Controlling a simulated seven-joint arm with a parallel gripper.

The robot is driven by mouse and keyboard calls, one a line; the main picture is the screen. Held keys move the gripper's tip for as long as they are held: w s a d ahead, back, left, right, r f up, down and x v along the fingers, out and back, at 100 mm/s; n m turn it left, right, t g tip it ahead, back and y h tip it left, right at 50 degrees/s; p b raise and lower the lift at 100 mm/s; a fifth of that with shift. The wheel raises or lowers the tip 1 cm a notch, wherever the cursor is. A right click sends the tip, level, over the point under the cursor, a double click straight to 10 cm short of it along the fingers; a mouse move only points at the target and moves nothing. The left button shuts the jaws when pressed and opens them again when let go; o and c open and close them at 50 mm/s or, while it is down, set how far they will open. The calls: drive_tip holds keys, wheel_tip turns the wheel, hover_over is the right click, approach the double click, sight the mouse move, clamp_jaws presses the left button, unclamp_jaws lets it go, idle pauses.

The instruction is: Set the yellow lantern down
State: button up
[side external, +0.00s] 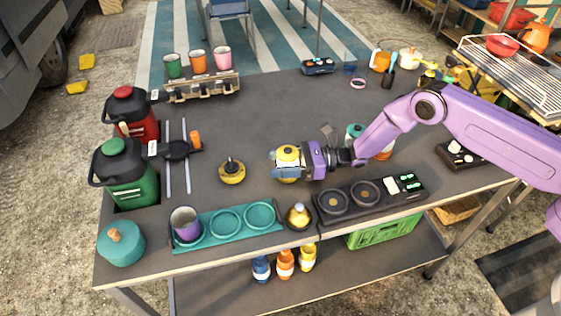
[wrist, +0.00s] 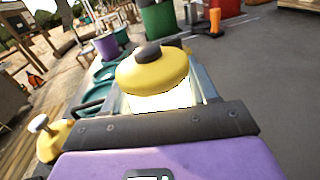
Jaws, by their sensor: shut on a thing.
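The yellow lantern (side external: 288,152) is between the fingers of my gripper (side external: 283,166), over the middle of the grey table (side external: 265,120). In the wrist view the lantern (wrist: 152,70) shows a yellow domed cap with a dark knob above a bright white body. My gripper (wrist: 158,110) is shut on it. The lantern looks upright in the side view; its yellow underside shows just below the fingers. I cannot tell whether it touches the tabletop.
A yellow-and-black round item (side external: 231,172) stands left of the lantern. A teal tray (side external: 205,243) with a purple cup (side external: 186,224), a brass bell-like item (side external: 298,216) and a dark panel (side external: 333,218) line the front edge. The table behind the lantern is clear.

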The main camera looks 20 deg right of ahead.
sight(293, 151)
drive_tip(key=o, duration=1.1)
drive_tip(key=shift+o, duration=0.2)
drive_tip(key=shift+d, duration=0.1)
drive_tip(key=d, duration=0.3)
drive_tip(key=shift+s+r, duration=0.2)
drive_tip(key=shift+r, duration=0.15)
wheel_tip(293, 151, up, 5)
drive_tip(key=shift+a, duration=0.1)
drive_tip(key=shift+r, duration=0.7)
drive_tip(key=shift+s, duration=0.1)
